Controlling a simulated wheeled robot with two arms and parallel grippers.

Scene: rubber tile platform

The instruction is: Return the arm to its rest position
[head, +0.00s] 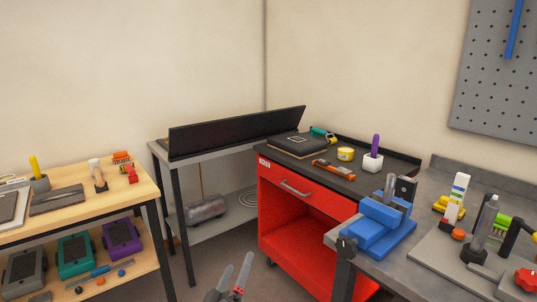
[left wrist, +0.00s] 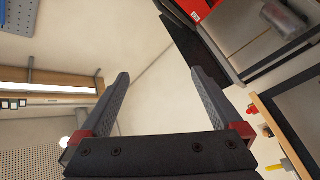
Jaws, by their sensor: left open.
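My left gripper (head: 235,280) shows at the bottom middle of the head view, its two grey fingers pointing up, apart and empty. My right gripper is in neither view.
A red tool cart (head: 300,215) stands ahead with tools on its black top. A wooden workbench (head: 80,212) is at left. A grey bench (head: 440,270) with a blue vise (head: 381,228) is at right. The low floor area around my gripper looks clear.

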